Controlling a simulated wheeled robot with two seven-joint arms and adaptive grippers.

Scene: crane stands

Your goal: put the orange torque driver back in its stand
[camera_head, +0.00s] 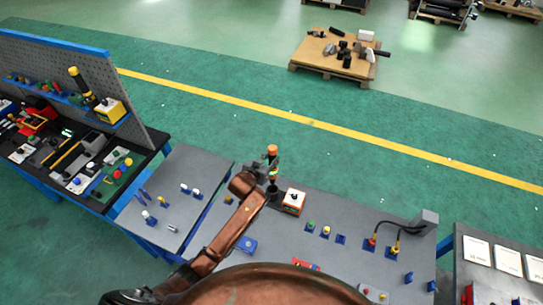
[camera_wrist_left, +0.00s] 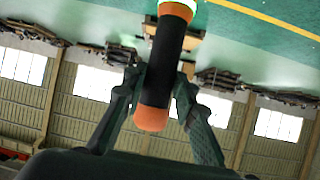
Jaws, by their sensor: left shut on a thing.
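The orange torque driver (camera_head: 272,151) stands upright above the back edge of the grey table, its orange end on top. My left gripper (camera_head: 272,175) is around it, at the end of the brown arm. In the left wrist view, the driver's black body and orange end (camera_wrist_left: 152,118) lie between the two dark fingers of my left gripper (camera_wrist_left: 155,85), which is shut on it. I cannot tell for sure which holder is its stand; a small white and orange box (camera_head: 293,201) sits just right of the gripper. My right gripper is not in view.
Small blue holders (camera_head: 340,239), some with coloured tops, stand on the grey table (camera_head: 270,235). Black cables with red and yellow plugs (camera_head: 397,247) lie at its right. A tool bench with a pegboard (camera_head: 100,68) is at the left. Green floor lies behind.

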